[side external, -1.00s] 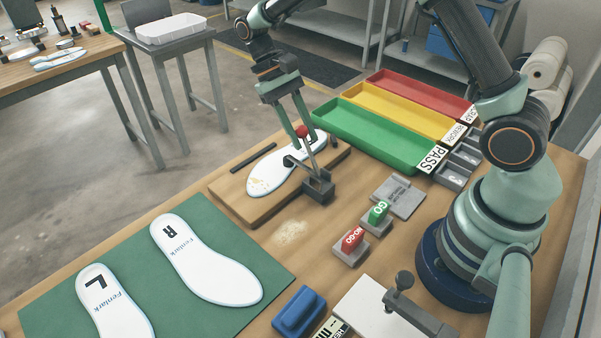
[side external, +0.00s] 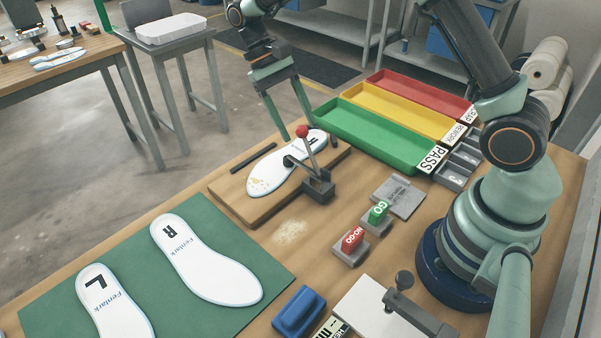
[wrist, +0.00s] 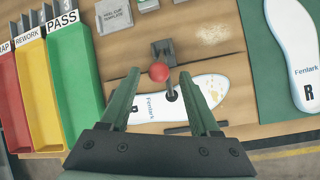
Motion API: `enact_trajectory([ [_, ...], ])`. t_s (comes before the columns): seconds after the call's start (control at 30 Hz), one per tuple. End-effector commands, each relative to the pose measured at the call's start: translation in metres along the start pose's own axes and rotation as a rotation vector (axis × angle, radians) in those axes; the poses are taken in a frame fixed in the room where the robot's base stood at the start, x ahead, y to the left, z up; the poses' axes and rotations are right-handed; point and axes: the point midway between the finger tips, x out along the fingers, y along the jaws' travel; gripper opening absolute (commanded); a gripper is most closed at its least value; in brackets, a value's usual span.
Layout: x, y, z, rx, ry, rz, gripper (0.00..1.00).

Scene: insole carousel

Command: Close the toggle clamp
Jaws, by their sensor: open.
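The toggle clamp (side external: 318,186) has a dark body at the near edge of a wooden board (side external: 226,203). Its grey lever stands nearly upright, leaning slightly left, with a red ball knob (side external: 302,131) on top. Its dark arm reaches over a white insole (side external: 268,178) on the board, with the pad at or just above the insole; contact is unclear. My gripper (side external: 298,128) is open, its fingertips apart at about knob height in the picture. In the wrist view the knob (wrist: 159,72) shows between the spread fingertips (wrist: 160,76), with visible gaps on both sides.
Green (side external: 365,137), yellow (side external: 400,112) and red (side external: 425,95) trays lie behind the board. GO (side external: 378,213) and NO-GO (side external: 350,243) gauges stand in front of it, to the right. A green mat (side external: 150,290) with two insoles lies front left.

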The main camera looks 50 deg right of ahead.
Motion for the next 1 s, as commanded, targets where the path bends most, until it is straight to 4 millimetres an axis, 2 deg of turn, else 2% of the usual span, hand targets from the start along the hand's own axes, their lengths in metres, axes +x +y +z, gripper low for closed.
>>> enact_trajectory([
  [0.1,-0.023,-0.001,-0.001,0.000,0.004,-0.002,0.63],
  [0.3,-0.054,-0.001,-0.001,-0.001,0.004,-0.001,0.63],
  [0.5,-0.078,-0.001,-0.001,-0.001,0.002,0.000,0.63],
  [0.7,-0.091,-0.001,0.000,-0.002,0.002,0.000,0.63],
  [1.0,-0.095,-0.001,0.000,-0.002,0.002,0.000,0.63],
])
